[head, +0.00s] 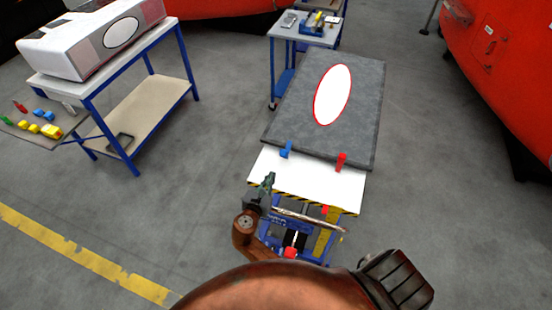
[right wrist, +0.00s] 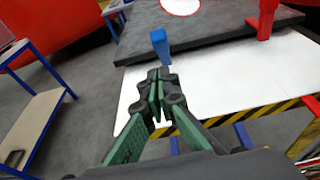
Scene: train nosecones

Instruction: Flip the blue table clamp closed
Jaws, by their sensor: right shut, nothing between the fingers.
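The blue table clamp (head: 286,150) sits at the near edge of the grey slab, left of its middle, on the white table top. In the right wrist view the blue clamp (right wrist: 160,45) shows as an upright blue piece just beyond my fingertips. My right gripper (head: 268,181) is over the near left part of the white top, short of the clamp. Its green and black fingers are shut and empty in the right wrist view (right wrist: 158,80). Whether they touch the clamp is hard to tell, but a gap seems to show. My left gripper is not in view.
A red clamp (head: 341,162) stands on the slab's near edge to the right. The grey slab (head: 352,125) carries a white oval. The white table top (head: 325,187) has a black and yellow striped edge. A workbench (head: 150,98) stands at left, with open floor between.

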